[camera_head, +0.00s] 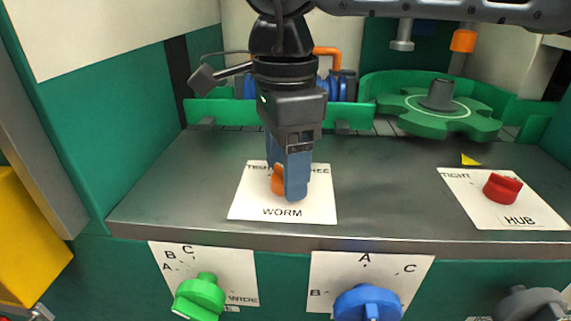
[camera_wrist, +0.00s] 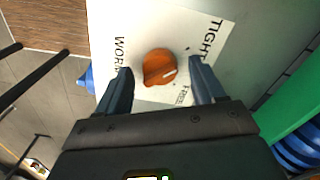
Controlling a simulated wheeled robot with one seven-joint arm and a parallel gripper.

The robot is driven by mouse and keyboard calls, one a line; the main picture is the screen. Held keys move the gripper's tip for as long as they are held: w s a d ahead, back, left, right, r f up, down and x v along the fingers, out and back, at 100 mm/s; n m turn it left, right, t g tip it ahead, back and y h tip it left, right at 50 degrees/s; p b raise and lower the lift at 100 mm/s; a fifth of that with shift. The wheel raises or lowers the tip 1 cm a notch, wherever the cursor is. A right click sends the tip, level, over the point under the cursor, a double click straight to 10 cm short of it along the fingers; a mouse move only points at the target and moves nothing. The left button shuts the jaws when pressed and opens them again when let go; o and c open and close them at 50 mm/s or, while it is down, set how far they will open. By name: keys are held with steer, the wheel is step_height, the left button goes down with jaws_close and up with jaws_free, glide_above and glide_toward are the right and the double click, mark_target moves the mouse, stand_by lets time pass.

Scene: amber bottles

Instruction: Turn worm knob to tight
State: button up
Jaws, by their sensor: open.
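The orange worm knob (camera_head: 278,181) sits on a white card (camera_head: 283,213) marked WORM on the grey worktop. In the head view my gripper (camera_head: 287,188) is pointed down over it and hides part of it. In the wrist view the knob (camera_wrist: 159,68) lies between and ahead of the two blue-grey fingers of my gripper (camera_wrist: 164,88), which are open with a gap on both sides. A white line on the knob points toward the right, between the TIGHT and FREE labels on the card (camera_wrist: 122,20). I cannot tell the exact height of the fingertips around the knob.
A red knob (camera_head: 502,187) on the HUB card (camera_head: 545,212) is to the right. A green knob (camera_head: 199,296) and a blue knob (camera_head: 368,303) are on the front panel. A green toothed wheel (camera_head: 438,112) is behind. The worktop between the cards is clear.

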step_height(320, 180, up, 7)
steer(key=shift+r, duration=0.2)
stand_by(0.4)
